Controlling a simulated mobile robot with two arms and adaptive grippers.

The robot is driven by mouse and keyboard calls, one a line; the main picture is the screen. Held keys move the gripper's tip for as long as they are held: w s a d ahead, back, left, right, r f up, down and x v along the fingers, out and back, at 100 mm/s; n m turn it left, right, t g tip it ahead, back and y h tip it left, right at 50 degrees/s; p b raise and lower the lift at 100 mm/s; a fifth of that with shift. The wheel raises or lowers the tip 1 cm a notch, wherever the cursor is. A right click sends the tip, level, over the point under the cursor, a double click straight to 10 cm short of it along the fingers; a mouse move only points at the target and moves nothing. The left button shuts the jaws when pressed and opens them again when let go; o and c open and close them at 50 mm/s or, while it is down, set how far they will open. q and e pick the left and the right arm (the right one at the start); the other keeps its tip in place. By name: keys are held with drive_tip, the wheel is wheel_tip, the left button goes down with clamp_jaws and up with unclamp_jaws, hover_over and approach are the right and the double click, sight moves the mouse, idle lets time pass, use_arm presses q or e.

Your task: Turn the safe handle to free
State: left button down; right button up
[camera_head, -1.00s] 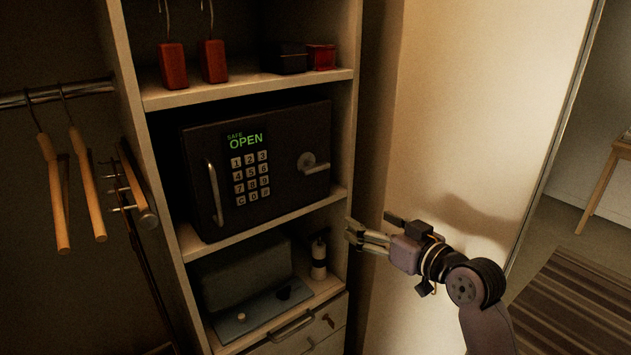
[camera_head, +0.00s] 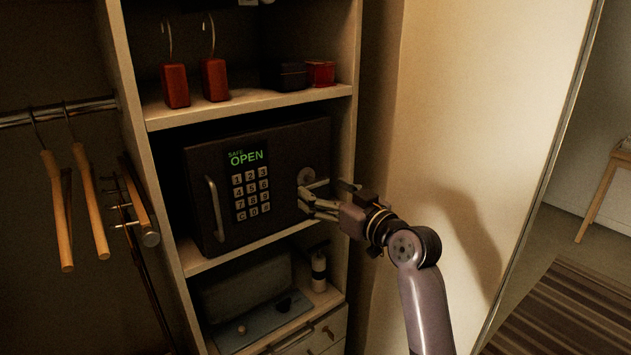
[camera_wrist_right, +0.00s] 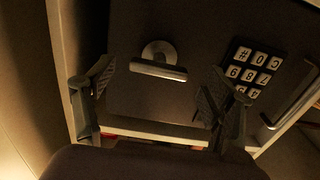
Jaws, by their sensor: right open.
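The dark safe (camera_head: 285,141) stands on the middle shelf of the closet, with a keypad and a green display reading "SAFE OPEN". Its round-based lever handle (camera_head: 307,177) is on the right of the door, partly hidden by my right gripper in the head view. My right gripper (camera_head: 318,200) is open at the handle. In the right wrist view, the handle (camera_wrist_right: 159,68) lies between and beyond the two spread fingers of the gripper (camera_wrist_right: 157,98), with gaps on both sides. I see no finger closed on it. My left gripper is not in view.
A vertical pull bar (camera_head: 214,208) is on the safe door's left. The shelf above (camera_head: 250,105) holds red blocks with hooks and small boxes. A bottle (camera_head: 319,270) stands below. Wooden hangers (camera_head: 90,200) hang at left. A pale panel (camera_head: 450,120) rises at right.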

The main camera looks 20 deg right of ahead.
sight(315, 186)
drive_tip(key=shift+x, duration=1.85)
drive_tip(key=shift+c, duration=0.3)
drive_tip(key=c, duration=1.1)
